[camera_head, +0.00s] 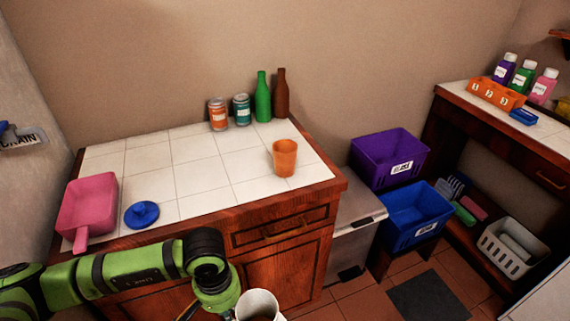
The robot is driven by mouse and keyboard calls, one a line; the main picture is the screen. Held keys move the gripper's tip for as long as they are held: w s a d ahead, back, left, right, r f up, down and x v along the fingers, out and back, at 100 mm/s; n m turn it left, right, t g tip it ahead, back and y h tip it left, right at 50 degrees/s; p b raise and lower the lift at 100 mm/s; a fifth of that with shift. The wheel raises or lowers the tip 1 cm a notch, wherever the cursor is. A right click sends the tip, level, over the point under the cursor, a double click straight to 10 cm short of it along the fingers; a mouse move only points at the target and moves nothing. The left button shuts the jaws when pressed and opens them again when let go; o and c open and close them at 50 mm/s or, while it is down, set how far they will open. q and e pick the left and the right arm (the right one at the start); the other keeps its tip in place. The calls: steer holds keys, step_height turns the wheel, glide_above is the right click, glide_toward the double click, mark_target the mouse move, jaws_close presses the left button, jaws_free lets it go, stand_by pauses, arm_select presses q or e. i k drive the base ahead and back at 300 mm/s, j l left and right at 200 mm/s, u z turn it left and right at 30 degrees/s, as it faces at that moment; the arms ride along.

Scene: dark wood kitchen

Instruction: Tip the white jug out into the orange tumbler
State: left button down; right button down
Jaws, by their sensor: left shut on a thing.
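The orange tumbler (285,158) stands upright on the white tiled counter (235,165), near its right end. The white jug (259,303) is at the bottom edge of the head view, in front of the counter and below the tumbler. The fingers are mostly hidden. My right gripper is not in view.
A pink dustpan-like tray (88,205) and a blue lid (142,214) lie on the counter's left. Two cans (241,109), a green bottle (263,97) and a brown bottle (282,95) stand at the back. Purple (390,157) and blue bins (414,214) are right of the counter.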

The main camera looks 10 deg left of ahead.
mark_target(284, 151)
steer(key=i+l, duration=0.15)
steer(key=l, duration=0.35)
steer(key=i+l+u, duration=0.15)
steer(key=l, duration=0.4)
steer(key=i+l, duration=0.2)
steer(key=l, duration=0.35)
steer(key=i+l+u, duration=0.1)
steer(key=l, duration=0.4)
steer(key=i+l+u, duration=0.1)
steer(key=l, duration=0.45)
steer(key=i+l, duration=0.15)
steer(key=l, duration=0.45)
steer(key=i+l+u, duration=0.1)
steer(key=l, duration=0.45)
